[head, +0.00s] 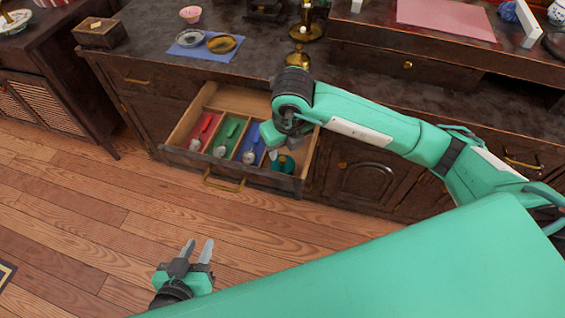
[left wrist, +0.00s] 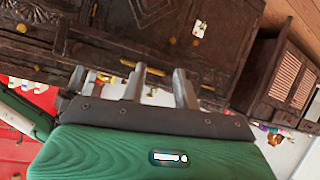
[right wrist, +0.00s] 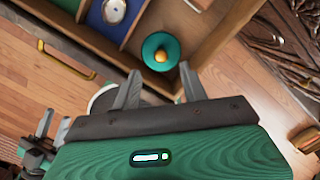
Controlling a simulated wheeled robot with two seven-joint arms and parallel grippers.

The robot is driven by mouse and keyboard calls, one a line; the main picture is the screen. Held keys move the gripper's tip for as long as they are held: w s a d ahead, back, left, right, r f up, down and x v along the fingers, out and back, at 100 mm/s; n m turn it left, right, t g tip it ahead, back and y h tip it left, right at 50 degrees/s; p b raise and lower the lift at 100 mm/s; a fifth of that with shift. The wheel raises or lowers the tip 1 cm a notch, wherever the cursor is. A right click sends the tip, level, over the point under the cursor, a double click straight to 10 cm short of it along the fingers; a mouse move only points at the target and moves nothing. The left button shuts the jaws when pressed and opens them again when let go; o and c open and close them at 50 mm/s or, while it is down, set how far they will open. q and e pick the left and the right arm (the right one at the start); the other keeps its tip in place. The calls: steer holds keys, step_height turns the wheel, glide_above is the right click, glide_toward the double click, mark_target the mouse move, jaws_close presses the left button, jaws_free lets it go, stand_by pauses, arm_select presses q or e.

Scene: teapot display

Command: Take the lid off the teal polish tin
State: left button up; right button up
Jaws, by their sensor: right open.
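The teal polish tin (head: 287,164) sits in the right-hand compartment of the open drawer, partly hidden by my right gripper in the head view. In the right wrist view the round teal tin (right wrist: 161,51) shows from above with an orange-gold knob at its middle, so the lid appears to be on. My right gripper (right wrist: 158,88) is open and empty, its fingers pointing toward the tin from just short of it. In the head view my right gripper (head: 272,137) hangs over the drawer. My left gripper (head: 198,250) is open and empty over the wooden floor, away from the drawer.
The drawer (head: 225,173) has red, green and blue compartments holding spoon-like items. The countertop (head: 150,50) above carries a blue cloth (head: 187,50) with dishes, a wooden box (head: 100,33) and a brass candlestick (head: 306,30). The floor in front is clear.

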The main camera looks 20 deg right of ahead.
mark_target(283, 159)
steer(key=f, duration=0.2)
steer(key=f+b, duration=0.1)
steer(key=f, duration=0.1)
steer(key=shift+w, duration=0.35)
steer(key=shift+w+f, duration=0.15)
steer(key=shift+f, duration=0.35)
arm_select(q)
steer(key=shift+d+r+t+h, duration=0.2)
steer(key=shift+d+t+h, duration=0.3)
steer(key=shift+d+t, duration=0.25)
arm_select(e)
jaws_close()
